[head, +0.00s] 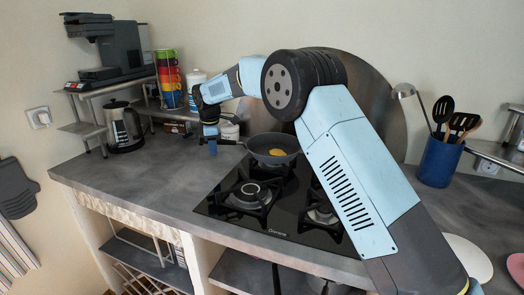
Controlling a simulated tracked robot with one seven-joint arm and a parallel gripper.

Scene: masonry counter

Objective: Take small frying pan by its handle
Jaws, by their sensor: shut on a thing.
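The small frying pan (272,150) is dark grey with something yellow in it. It sits at the back left burner of the black gas hob (225,205), and its handle (232,142) points left. My gripper (210,146) is at the left end of the handle, pointing down, and is shut on it. The fingertips are small in this view, and I cannot tell whether the pan is touching the burner.
A kettle (124,128) and a stack of coloured cups (168,75) stand to the left. A blue utensil pot (439,160) stands to the right. The counter (150,175) left of the hob is clear. A ladle (404,91) leans from the pot.

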